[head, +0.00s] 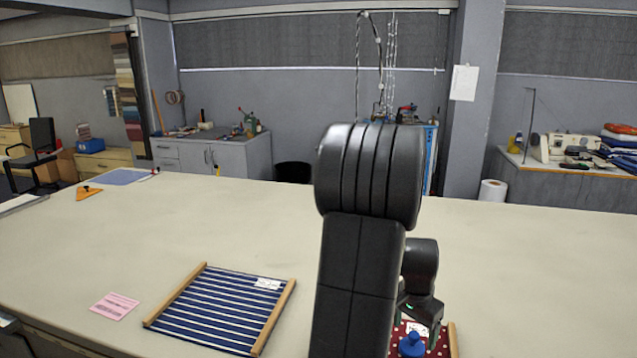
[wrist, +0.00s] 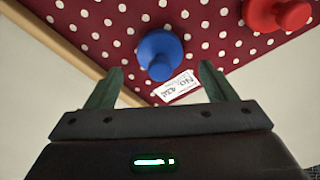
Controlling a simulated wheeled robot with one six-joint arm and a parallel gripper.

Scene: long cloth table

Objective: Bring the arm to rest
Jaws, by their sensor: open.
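My gripper (wrist: 161,80) is open, with its two green fingers apart and nothing held between them. In the head view my gripper (head: 418,318) is low, over a red cloth with white dots (head: 440,345), partly hidden by my arm. A blue knob-shaped weight (wrist: 160,53) rests on this cloth (wrist: 110,35), in line with the gap between the fingertips; the blue weight also shows in the head view (head: 411,346). A red knob-shaped weight (wrist: 278,14) is at the upper right of the wrist view. My arm stands bent over the table.
The pale table (head: 250,215) has free room around the cloths. A blue striped cloth with wooden side bars (head: 220,308) lies left of my arm, beside a pink note (head: 115,306). An orange triangle (head: 89,192) and a blue mat (head: 118,177) lie at the far left.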

